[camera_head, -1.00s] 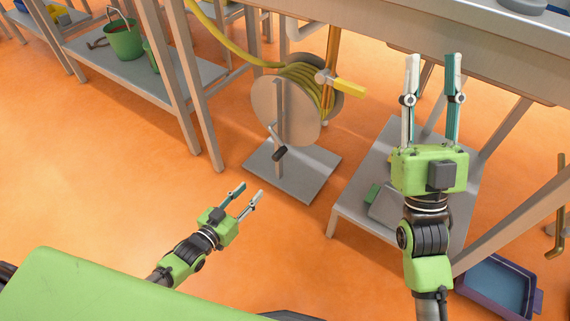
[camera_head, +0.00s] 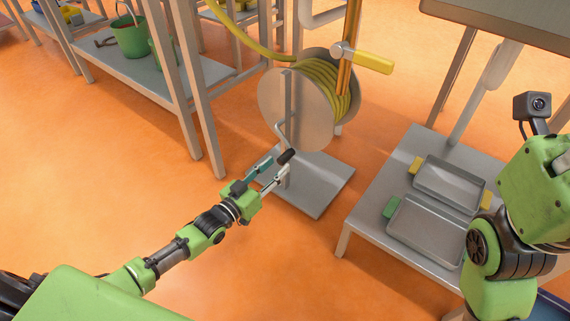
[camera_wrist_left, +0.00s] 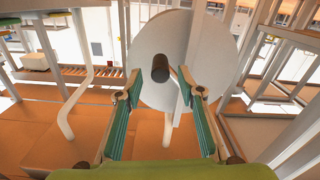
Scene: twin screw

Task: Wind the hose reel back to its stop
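The hose reel (camera_head: 293,112) stands on a grey base plate (camera_head: 325,189), with yellow hose (camera_head: 338,78) wound on its drum and one length leading off to the upper left. Its cranked arm carries a dark handle (camera_head: 286,156) on the near side. My left gripper (camera_head: 278,167) is open with its fingertips close to the handle. In the left wrist view the handle (camera_wrist_left: 160,67) appears between the fingertips, in front of the grey disc (camera_wrist_left: 205,55), with no finger visibly closed on it. My right gripper's green body shows at the right edge; its fingers are hidden.
A low grey table (camera_head: 372,218) with two trays (camera_head: 425,231) stands right of the reel. A shelf (camera_head: 195,75) with a green bucket (camera_head: 125,42) is at the upper left. A yellow-handled lever (camera_head: 374,62) sits beside the drum. Orange floor is clear left of my left arm.

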